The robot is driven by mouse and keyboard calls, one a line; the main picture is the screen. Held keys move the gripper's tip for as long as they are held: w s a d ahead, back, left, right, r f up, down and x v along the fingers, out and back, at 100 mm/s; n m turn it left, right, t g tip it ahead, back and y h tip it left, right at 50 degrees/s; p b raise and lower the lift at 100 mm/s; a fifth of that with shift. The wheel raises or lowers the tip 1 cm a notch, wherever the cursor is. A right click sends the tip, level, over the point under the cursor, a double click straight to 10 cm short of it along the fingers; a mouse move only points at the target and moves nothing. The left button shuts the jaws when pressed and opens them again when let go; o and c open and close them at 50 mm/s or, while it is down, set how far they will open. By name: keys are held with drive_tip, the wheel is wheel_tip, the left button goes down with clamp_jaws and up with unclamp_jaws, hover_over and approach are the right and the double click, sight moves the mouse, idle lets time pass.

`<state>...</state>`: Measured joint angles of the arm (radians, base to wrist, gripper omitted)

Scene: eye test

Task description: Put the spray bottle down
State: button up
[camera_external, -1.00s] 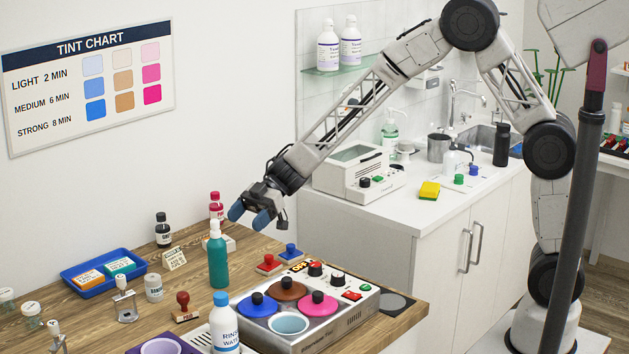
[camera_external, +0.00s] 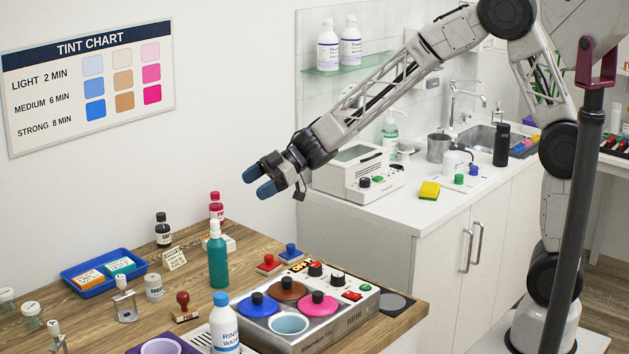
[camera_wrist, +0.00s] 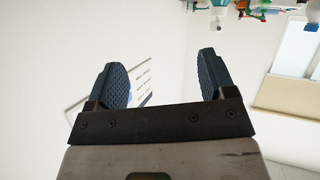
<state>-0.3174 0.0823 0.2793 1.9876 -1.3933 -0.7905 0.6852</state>
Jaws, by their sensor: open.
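The spray bottle (camera_external: 218,262), teal with a white top, stands upright on the wooden table (camera_external: 190,255). My gripper (camera_external: 259,181) is open and empty in the air, above and to the right of the bottle in the external view, apart from it. In the wrist view, the two blue fingers (camera_wrist: 160,72) are spread with nothing between them. I cannot make out the spray bottle for certain in the wrist view.
A heater unit with lidded pots (camera_external: 330,325) and a white rinse water bottle (camera_external: 225,330) stand in front of the spray bottle. A red-capped bottle (camera_external: 216,207) is behind it. A blue tray (camera_external: 75,283) lies left. The air around my gripper is clear.

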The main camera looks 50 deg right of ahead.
drive_tip(key=s+d+r+m+t+h, duration=0.1)
drive_tip(key=d+r+m+t+h, duration=0.25)
drive_tip(key=d, duration=0.35)
drive_tip(key=d+r+m+t+h, duration=0.2)
drive_tip(key=d+r, duration=0.2)
drive_tip(key=d, duration=0.4)
drive_tip(key=s+d+r+m+h, duration=0.2)
drive_tip(key=s+d+m+h, duration=0.35)
drive_tip(key=s+d, duration=0.6)
drive_tip(key=s+d+f+m+g, duration=0.1)
drive_tip(key=s+d+g, duration=0.1)
drive_tip(key=s, duration=0.7)
drive_tip(key=s+d+f+m+g, duration=0.1)
drive_tip(key=s+d+m+g, duration=0.1)
drive_tip(key=s, duration=0.7)
drive_tip(key=s+d+f+m+g+h, duration=0.1)
drive_tip(key=s+d+g, duration=0.3)
drive_tip(key=s, duration=0.6)
drive_tip(key=shift+d+f+m, duration=0.5)
drive_tip(key=shift+d, duration=0.45)
